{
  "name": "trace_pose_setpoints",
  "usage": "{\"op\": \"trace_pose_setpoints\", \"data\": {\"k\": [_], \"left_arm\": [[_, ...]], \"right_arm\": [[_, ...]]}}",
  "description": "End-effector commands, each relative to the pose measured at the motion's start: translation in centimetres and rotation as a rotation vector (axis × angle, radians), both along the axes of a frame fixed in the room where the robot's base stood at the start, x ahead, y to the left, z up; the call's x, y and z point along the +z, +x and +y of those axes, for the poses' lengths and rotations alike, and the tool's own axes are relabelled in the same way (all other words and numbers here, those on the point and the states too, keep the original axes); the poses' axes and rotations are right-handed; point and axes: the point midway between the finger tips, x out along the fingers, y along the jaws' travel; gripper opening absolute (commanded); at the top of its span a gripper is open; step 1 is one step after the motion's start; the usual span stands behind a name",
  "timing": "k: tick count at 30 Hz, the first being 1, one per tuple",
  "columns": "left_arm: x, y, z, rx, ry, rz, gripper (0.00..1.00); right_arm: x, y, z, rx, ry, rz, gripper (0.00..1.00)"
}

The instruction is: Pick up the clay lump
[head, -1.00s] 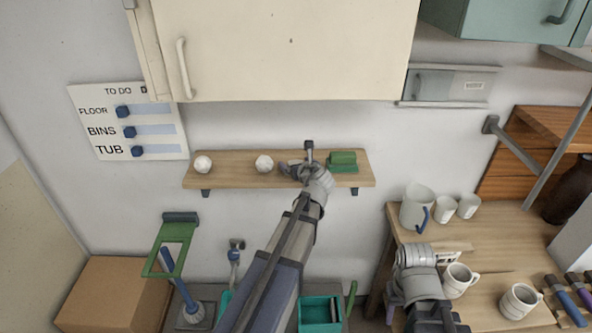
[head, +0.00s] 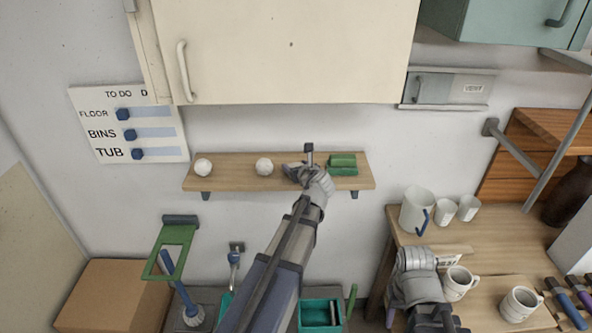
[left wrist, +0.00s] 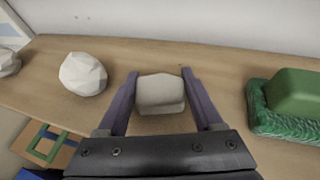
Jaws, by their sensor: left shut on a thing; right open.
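A pale grey, block-like clay lump (left wrist: 160,92) sits between the two fingers of my left gripper (left wrist: 157,90) in the left wrist view. The fingers are shut on its sides. In the head view my left gripper (head: 300,170) is at the wooden wall shelf (head: 232,180), and it hides the lump. I cannot tell whether the lump touches the shelf. My right gripper (head: 415,262) is open beside the wooden table at the right; its fingers are mostly hidden by its wrist.
Two white faceted lumps, one left (head: 203,167) and one nearer (head: 264,166), lie on the shelf to the left. A green sponge-like block (head: 343,164) lies close on the right. A cream cabinet (head: 290,50) hangs above. Mugs (head: 460,281) and a pitcher (head: 416,208) stand on the table.

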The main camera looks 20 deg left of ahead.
Motion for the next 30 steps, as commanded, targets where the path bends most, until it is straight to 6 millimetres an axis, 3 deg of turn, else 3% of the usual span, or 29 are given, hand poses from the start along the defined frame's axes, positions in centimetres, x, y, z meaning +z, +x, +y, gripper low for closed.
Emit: {"op": "trace_pose_setpoints", "data": {"k": [8, 14, 30], "left_arm": [[0.3, 0.0, 0.0, 0.0, 0.0, 0.0, 0.1], [1.7, 0.0, 0.0, 0.0, 0.0, 0.0, 0.1], [9.4, 0.0, 0.0, 0.0, 0.0, 0.0, 0.1]], "right_arm": [[0.3, 0.0, 0.0, 0.0, 0.0, 0.0, 0.5], [1.7, 0.0, 0.0, -0.003, 0.001, 0.0, 0.5], [9.4, 0.0, 0.0, -0.015, 0.002, 0.0, 0.5]]}}
